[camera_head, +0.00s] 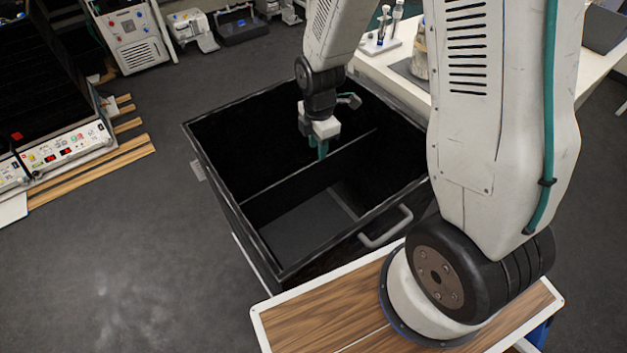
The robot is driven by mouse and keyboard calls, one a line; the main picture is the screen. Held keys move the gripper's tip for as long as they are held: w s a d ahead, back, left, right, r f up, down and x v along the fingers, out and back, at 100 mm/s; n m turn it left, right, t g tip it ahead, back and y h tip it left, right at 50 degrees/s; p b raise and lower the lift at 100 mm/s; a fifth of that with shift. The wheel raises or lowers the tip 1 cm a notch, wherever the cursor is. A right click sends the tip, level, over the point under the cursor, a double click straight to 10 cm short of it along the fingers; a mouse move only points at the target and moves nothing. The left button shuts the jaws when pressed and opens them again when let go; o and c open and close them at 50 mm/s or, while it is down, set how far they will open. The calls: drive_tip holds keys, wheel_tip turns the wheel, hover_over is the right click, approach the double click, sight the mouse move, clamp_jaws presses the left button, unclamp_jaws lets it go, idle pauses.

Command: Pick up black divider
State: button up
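The black divider (288,192) stands upright across the inside of a large black bin (262,253), and its thin lighter top edge runs from the left wall up to the right. My gripper (322,150), with teal fingers below a white body, reaches down into the bin at the divider's top edge. The fingers overlap that edge in the picture. I cannot tell whether they touch it or how far apart they are.
A white table (395,75) with lab ware stands behind at the right. A dark-fronted machine (62,148) is at the left.

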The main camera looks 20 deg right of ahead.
sight(314, 170)
drive_tip(key=shift+n, duration=0.6)
drive_tip(key=f, duration=0.7)
drive_tip(key=a+f, duration=0.1)
drive_tip(key=f, duration=0.2)
drive_tip(key=shift+w+f, duration=0.25)
drive_tip(key=shift+f, duration=0.05)
clamp_jaws()
